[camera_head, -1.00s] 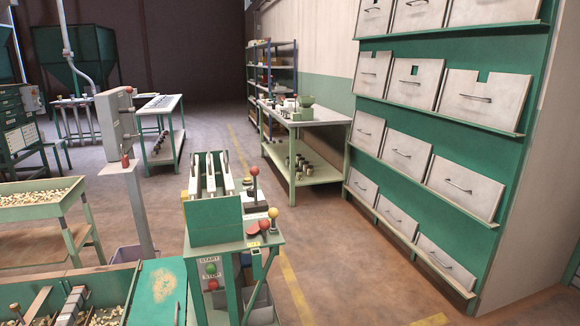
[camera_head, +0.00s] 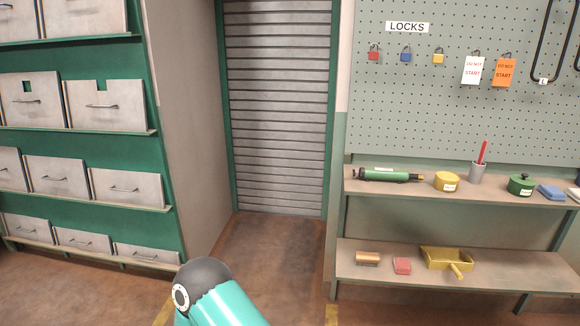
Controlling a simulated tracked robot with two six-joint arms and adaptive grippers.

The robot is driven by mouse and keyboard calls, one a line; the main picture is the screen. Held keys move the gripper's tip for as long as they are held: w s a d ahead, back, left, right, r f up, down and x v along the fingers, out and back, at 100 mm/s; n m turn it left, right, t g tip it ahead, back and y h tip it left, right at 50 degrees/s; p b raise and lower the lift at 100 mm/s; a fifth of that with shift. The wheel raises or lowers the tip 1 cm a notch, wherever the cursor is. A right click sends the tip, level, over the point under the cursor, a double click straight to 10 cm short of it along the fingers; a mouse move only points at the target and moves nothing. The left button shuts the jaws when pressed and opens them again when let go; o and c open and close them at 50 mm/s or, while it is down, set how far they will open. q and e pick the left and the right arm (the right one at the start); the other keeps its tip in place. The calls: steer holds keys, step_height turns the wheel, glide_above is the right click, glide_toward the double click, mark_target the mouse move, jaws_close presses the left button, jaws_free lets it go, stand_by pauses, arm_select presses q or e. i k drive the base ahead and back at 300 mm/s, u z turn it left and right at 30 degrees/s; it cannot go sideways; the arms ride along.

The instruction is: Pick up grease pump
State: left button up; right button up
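The grease pump (camera_head: 388,175) is a green cylinder with dark ends and a brass-coloured tip at its right. It lies on its side at the left end of the upper shelf, below the pegboard. A teal arm link of mine with a dark rounded joint shows at the bottom centre, well short of the shelf. Neither gripper is in view.
The upper shelf (camera_head: 436,189) also holds a yellow tin (camera_head: 447,181), a grey cup (camera_head: 477,171), a green pot (camera_head: 521,184) and a blue block (camera_head: 551,192). A yellow dustpan (camera_head: 446,258) lies on the lower shelf. A green drawer rack (camera_head: 100,150) stands left. Floor (camera_head: 275,245) before the shutter is clear.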

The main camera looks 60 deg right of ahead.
mark_target(383, 174)
steer(key=u, duration=0.95)
steer(key=i, duration=0.2)
steer(key=z, duration=3.55)
steer(key=k, duration=0.9)
steer(key=z, duration=0.2)
steer(key=i, duration=0.95)
steer(key=u, duration=0.25)
steer(key=k, duration=0.25)
steer(key=z, duration=0.05)
